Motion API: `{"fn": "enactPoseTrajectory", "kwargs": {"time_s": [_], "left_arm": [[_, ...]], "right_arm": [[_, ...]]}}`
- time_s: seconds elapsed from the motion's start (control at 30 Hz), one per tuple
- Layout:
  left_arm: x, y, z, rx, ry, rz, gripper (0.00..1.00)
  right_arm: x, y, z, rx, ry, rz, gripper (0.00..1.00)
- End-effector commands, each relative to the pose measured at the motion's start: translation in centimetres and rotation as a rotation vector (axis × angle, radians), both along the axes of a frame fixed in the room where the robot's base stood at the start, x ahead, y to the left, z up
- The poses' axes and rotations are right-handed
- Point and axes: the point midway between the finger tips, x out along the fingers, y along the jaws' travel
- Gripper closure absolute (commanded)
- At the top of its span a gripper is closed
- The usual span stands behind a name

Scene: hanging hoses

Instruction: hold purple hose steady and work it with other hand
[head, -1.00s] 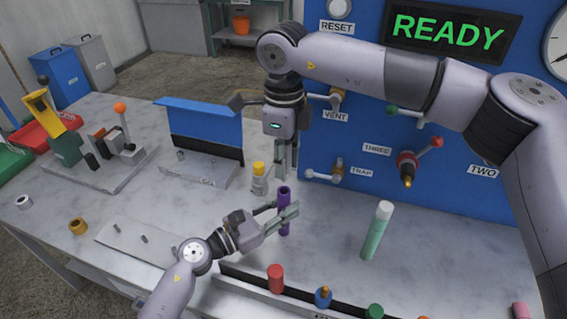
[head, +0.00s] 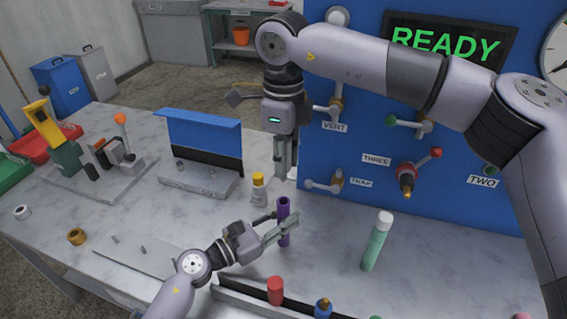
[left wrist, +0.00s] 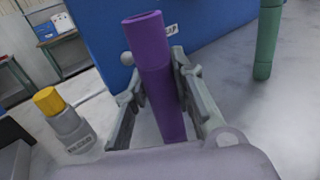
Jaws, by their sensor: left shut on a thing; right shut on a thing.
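The purple hose (head: 284,207) stands upright, with its open top end showing above my left gripper (head: 285,224). My left gripper is shut around the hose, one finger on each side. The left wrist view shows the same purple hose (left wrist: 163,85) between the fingers, leaning slightly. My right gripper (head: 285,170) points down above the hose's top, apart from it. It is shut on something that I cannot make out. It does not show in the left wrist view.
A yellow-capped bottle (head: 259,190) stands just left of the hose. A green tube with a white top (head: 377,242) stands to the right. The blue panel (head: 330,215) with valves rises behind. A rack (head: 235,288) with coloured pieces lies in front.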

Motion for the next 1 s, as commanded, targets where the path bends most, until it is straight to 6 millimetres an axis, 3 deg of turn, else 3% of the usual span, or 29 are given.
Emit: {"fn": "enactPoseTrajectory", "kwargs": {"time_s": [0.2,0.23,0.53,0.87,1.0], "left_arm": [[0.0,0.0,0.0,0.000,-0.001,0.000,1.00],[0.0,0.0,0.0,0.000,-0.001,0.000,0.75],[0.0,0.0,0.0,0.001,-0.001,0.000,0.55],[0.0,0.1,0.0,0.000,0.000,0.000,0.54],[-0.8,1.1,-0.1,0.001,0.001,0.001,0.54]], "right_arm": [[0.0,0.0,0.1,0.000,0.000,0.000,1.00],[0.0,0.0,0.1,0.000,0.000,0.000,1.00],[0.0,0.0,0.1,0.000,0.000,0.000,1.00],[0.0,0.0,0.1,0.000,0.001,0.000,1.00],[0.0,0.0,0.1,0.000,0.000,0.000,1.00]]}}
